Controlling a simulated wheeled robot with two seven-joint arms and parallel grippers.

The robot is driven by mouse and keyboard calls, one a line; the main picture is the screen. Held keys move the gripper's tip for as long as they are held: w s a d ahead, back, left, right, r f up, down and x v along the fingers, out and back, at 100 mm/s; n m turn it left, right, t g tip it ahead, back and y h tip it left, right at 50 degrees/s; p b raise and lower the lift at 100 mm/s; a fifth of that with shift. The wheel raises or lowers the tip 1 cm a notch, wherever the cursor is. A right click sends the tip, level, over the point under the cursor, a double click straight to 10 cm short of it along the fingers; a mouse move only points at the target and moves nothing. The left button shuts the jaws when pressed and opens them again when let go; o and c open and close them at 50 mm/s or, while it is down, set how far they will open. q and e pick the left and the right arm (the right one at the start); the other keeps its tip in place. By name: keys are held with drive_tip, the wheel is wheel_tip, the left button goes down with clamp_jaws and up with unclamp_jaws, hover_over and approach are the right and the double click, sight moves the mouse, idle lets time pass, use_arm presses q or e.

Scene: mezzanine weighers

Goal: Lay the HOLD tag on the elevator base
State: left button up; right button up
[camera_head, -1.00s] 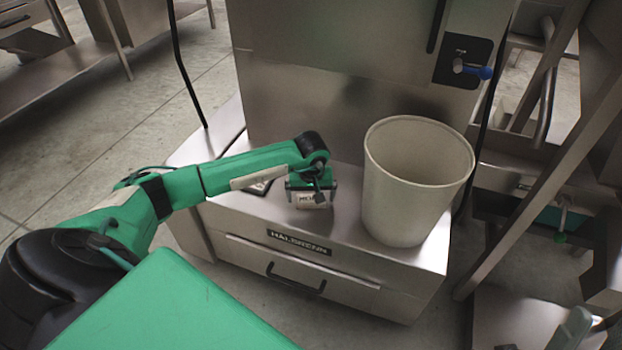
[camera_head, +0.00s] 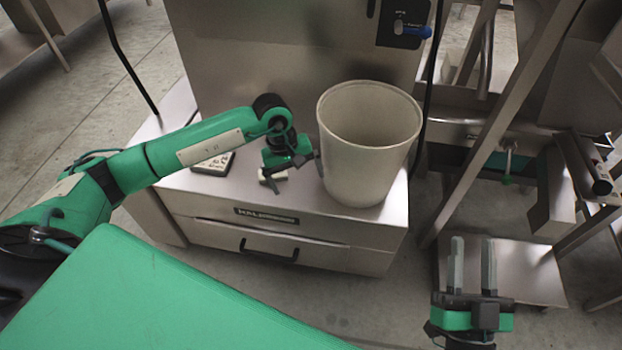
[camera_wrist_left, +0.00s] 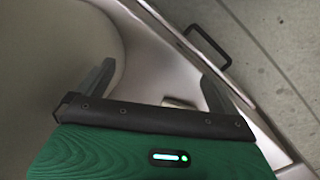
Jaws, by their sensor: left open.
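The HOLD tag (camera_head: 280,175) is a small pale piece on the steel ledge of the machine, left of the white bucket. It is partly hidden by my left gripper, and its lettering cannot be read now. My left gripper (camera_head: 295,174) is open, with its fingers spread just above and around the tag, close to the bucket. In the left wrist view a small pale piece, likely the tag, shows between the open fingers (camera_wrist_left: 158,78). My right gripper (camera_head: 472,240) is open and empty in front of a low steel plate (camera_head: 530,275), perhaps the elevator base.
The large white bucket (camera_head: 365,150) stands on the ledge beside my left gripper; its wall also fills the left of the wrist view (camera_wrist_left: 60,50). A dark-edged device (camera_head: 213,163) lies left of the tag. Slanted steel beams (camera_head: 500,130) rise at the right.

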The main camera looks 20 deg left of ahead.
use_arm(q)
drive_tip(key=s+d+r+n+g+h, duration=0.1)
drive_tip(key=s+d+n+g+h, duration=0.15)
drive_tip(key=s+d+h, duration=0.55)
drive_tip(key=s+d+r+n+g+h, duration=0.1)
drive_tip(key=s+d+r+n, duration=0.2)
drive_tip(key=d, duration=0.8)
drive_tip(key=s+d+r+n+t+h, duration=0.2)
drive_tip(key=s+d+r+n+h, duration=0.4)
drive_tip(key=r+n+h, duration=0.35)
drive_tip(key=w+a+r+n+t+y, duration=0.1)
drive_tip(key=a+r+n+t, duration=0.2)
drive_tip(key=n+t, duration=0.9)
drive_tip(key=w+a+r+n+t+y, duration=0.15)
drive_tip(key=r+n+t, duration=0.4)
drive_tip(key=n, duration=1.05)
drive_tip(key=a+f+n+t+y, duration=0.2)
drive_tip(key=n+y, duration=0.3)
drive_tip(key=n, duration=0.4)
drive_tip(key=a+f+n+t+y, duration=0.3)
drive_tip(key=n+y, duration=0.3)
drive_tip(key=n, duration=0.3)
drive_tip(key=shift+a+f+n+t+y, duration=0.25)
drive_tip(key=shift+a+n+t+y, duration=0.05)
drive_tip(key=shift+a, duration=0.4)
drive_tip(key=shift+s, duration=0.1)
